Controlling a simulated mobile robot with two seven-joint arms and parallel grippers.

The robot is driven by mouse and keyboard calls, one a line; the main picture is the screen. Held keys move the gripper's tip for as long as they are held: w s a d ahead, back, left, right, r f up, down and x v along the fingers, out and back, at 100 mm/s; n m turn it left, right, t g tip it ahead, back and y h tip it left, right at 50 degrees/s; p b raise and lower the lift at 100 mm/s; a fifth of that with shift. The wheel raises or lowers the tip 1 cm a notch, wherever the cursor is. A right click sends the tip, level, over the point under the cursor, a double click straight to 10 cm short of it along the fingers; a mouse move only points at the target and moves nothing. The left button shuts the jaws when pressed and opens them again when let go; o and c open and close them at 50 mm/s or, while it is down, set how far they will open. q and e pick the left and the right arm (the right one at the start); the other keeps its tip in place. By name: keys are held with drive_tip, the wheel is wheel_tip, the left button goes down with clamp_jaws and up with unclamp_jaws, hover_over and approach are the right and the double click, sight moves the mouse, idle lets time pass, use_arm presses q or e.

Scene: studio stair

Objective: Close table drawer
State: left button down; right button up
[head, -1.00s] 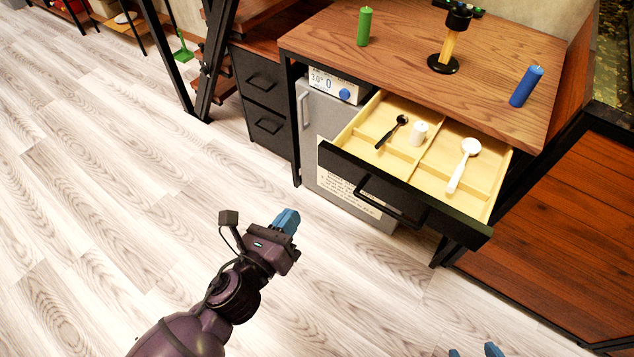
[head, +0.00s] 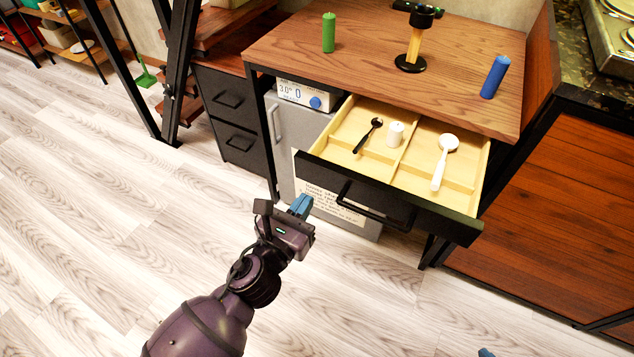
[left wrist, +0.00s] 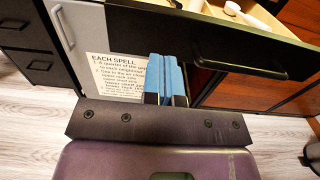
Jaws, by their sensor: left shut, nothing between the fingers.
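The table drawer (head: 390,195) is pulled open under the wooden table top (head: 400,55). Its black front has a black bar handle (head: 375,208). Inside lie a black spoon (head: 368,136), a white candle (head: 395,134) and a white spoon (head: 444,160). My left gripper (head: 301,205) is shut and empty, in front of the drawer's left end and apart from the handle in the head view. In the left wrist view its blue fingers (left wrist: 167,78) point toward the drawer front (left wrist: 190,35), left of the handle (left wrist: 240,66). Of my right gripper, only a blue fingertip (head: 485,352) shows at the bottom edge.
On the table stand a green candle (head: 329,33), a blue candle (head: 495,77) and a black-and-yellow holder (head: 414,45). Below is a grey cabinet (head: 300,125) with a paper sheet (head: 330,203). A wooden cabinet (head: 550,210) stands right.

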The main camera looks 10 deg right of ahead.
sight(323, 176)
use_arm(q)
drive_tip(key=b+x, duration=0.1)
drive_tip(key=x, duration=0.3)
drive_tip(key=shift+w+d+f, duration=0.15)
drive_tip(key=shift+d, duration=0.05)
drive_tip(key=shift+w+d, duration=0.3)
drive_tip(key=shift+w, duration=0.25)
use_arm(e)
drive_tip(key=shift+w+a+r+n, duration=0.2)
drive_tip(key=shift+w+a+n, duration=0.1)
drive_tip(key=shift+w, duration=0.25)
drive_tip(key=shift+s+d+f, duration=0.1)
drive_tip(key=shift+s, duration=0.05)
